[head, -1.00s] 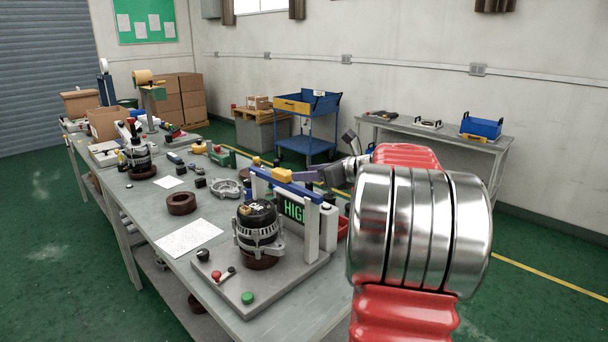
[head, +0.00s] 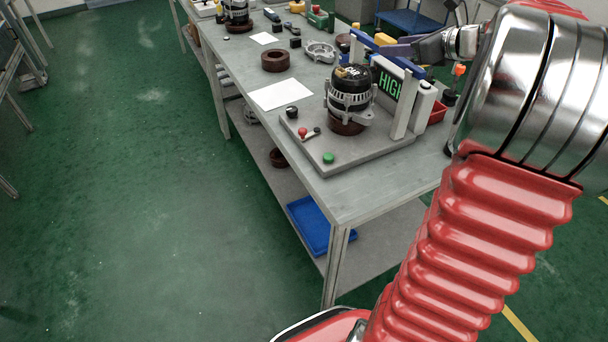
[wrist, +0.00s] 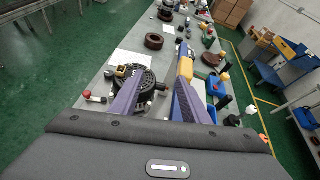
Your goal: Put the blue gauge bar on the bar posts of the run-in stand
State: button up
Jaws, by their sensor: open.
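The blue gauge bar (head: 412,70) lies across the tops of the pale posts (head: 401,108) of the run-in stand (head: 350,158) in the head view. Its yellow grip block (head: 385,38) is at mid-length; in the wrist view the yellow block (wrist: 187,68) shows by the right fingertip. My gripper (wrist: 158,80) is open, with two purple fingers apart. In the head view my gripper (head: 396,50) is close beside the yellow block, on its right. I cannot tell whether a finger touches it. Part of the bar is hidden by the fingers in the wrist view.
An alternator (head: 350,95) stands on the stand's base, beside the HIGH display (head: 390,87). A green button (head: 328,157) and a red-knobbed lever (head: 303,132) are at the front. A paper sheet (head: 281,94) and a brown ring (head: 275,60) lie on the bench.

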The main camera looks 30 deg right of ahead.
jog(key=s+a+f+n+g+y, duration=0.1)
jog(key=s+a+n+g, duration=0.1)
jog(key=a+n, duration=0.5)
jog(key=s+a+f+n+g, duration=0.1)
jog(key=s+a+f+n, duration=0.15)
jog(key=a, duration=0.95)
jog(key=s+a+f+n+g+y, duration=0.1)
jog(key=s+a+n+g, duration=0.1)
jog(key=a+n, duration=0.55)
jog(key=s+a+f+n+g+h, duration=0.1)
jog(key=s+a+f+n, duration=0.2)
jog(key=s+a+n, duration=0.3)
jog(key=s+a+f+n+g+h, duration=0.1)
jog(key=s+a+f+n, duration=0.3)
jog(key=s+n, duration=0.6)
jog(key=s+a+h, duration=0.1)
jog(key=s+a, duration=0.1)
jog(key=shift+a+f+g, duration=0.2)
jog(key=shift+a+g, duration=0.1)
jog(key=shift+a, duration=0.05)
jog(key=shift+d, duration=0.1)
